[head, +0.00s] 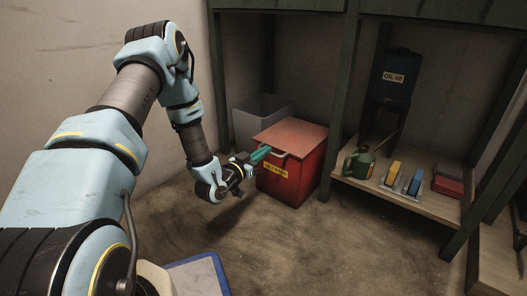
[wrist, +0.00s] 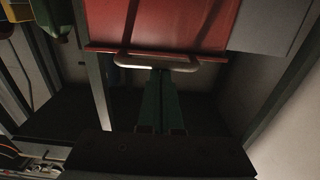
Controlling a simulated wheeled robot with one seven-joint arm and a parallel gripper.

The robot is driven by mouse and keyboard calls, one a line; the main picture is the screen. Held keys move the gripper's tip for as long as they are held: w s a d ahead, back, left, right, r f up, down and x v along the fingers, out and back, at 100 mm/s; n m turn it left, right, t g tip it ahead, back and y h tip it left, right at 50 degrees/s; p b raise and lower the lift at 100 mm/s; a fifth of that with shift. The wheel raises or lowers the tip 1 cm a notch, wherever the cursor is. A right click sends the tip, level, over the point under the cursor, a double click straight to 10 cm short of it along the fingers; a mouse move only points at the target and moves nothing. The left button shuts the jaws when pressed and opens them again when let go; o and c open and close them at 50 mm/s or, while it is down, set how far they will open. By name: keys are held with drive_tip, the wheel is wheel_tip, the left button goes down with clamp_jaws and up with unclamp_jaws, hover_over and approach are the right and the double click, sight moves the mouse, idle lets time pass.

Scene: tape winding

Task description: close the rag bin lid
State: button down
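The red rag bin (head: 291,183) stands on the floor under the shelving in the head view, with a yellow label on its front. Its paler red lid (head: 290,137) lies across the top and looks flat on the rim; any small gap is not clear. A pale bar handle (wrist: 190,65) runs along the lid's edge in the wrist view, below the red lid panel (wrist: 160,22). My gripper (head: 264,153) is at the handle, its teal fingers pointing at it. In the wrist view the fingers (wrist: 160,72) look together, tips at the handle; I cannot tell whether they grip it.
A grey open bin (head: 256,110) stands behind the red bin. A low shelf (head: 395,190) on the right holds a green jug (head: 362,163), blue and yellow items and a red box (head: 447,183). Shelf posts rise beside the bin.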

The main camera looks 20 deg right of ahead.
drive_tip(key=shift+s+a+f, duration=0.15)
drive_tip(key=shift+a+f, duration=0.05)
drive_tip(key=shift+f, duration=0.7)
drive_tip(key=r+p+v, duration=0.2)
drive_tip(key=p+v, duration=0.3)
drive_tip(key=v, duration=0.5)
drive_tip(key=w+a+r+n+g+y+p, duration=0.1)
drive_tip(key=w+a+r+n+y+p, duration=0.1)
drive_tip(key=w+a+r+y+p, duration=0.35)
drive_tip(key=w+a+r+n+y+p, duration=0.1)
drive_tip(key=w+a+r+y+p, duration=0.1)
drive_tip(key=a+r+y, duration=0.55)
drive_tip(key=s+a+r+n+g+y+p, duration=0.1)
drive_tip(key=s+a+r+n+g+p, duration=0.25)
drive_tip(key=s+a+r, duration=0.45)
drive_tip(key=s+a+r+n+g+y+p, duration=0.25)
drive_tip(key=s+a+r+n, duration=0.25)
drive_tip(key=s+r, duration=0.5)
wheel_tip(320, 180, up, 37)
drive_tip(key=p, duration=3.7)
drive_tip(key=shift+w+a+h, duration=0.15)
drive_tip(key=shift+w+h, duration=0.1)
drive_tip(key=shift+h, duration=0.1)
drive_tip(key=shift+m, duration=0.25)
